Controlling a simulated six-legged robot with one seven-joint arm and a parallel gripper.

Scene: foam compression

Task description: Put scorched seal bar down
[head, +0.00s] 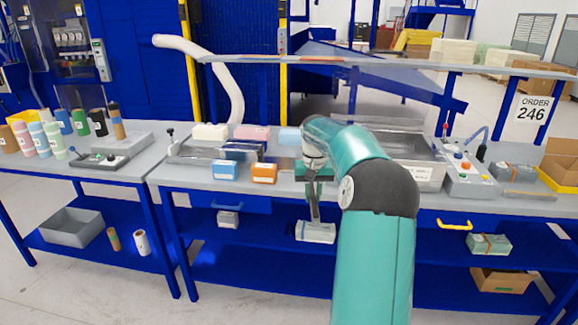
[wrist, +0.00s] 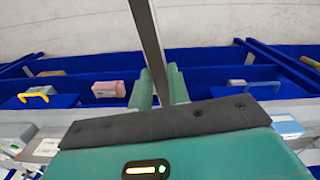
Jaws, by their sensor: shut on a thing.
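The scorched seal bar (wrist: 149,40) is a long, thin, dark grey strip. In the wrist view it runs from the top edge down between the two green fingers of my gripper (wrist: 159,88). My gripper is shut on it. In the head view my gripper (head: 317,180) is at the front edge of the grey workbench (head: 300,202), near the middle. The bar (head: 314,207) hangs down from it in front of the bench, above the lower shelf. Its upper end is hidden by the gripper.
Blue (head: 225,170) and orange (head: 264,173) boxes stand on the bench left of my gripper. A wrapped pack (head: 316,232) lies below. The blue lower shelf (head: 260,262) has free room.

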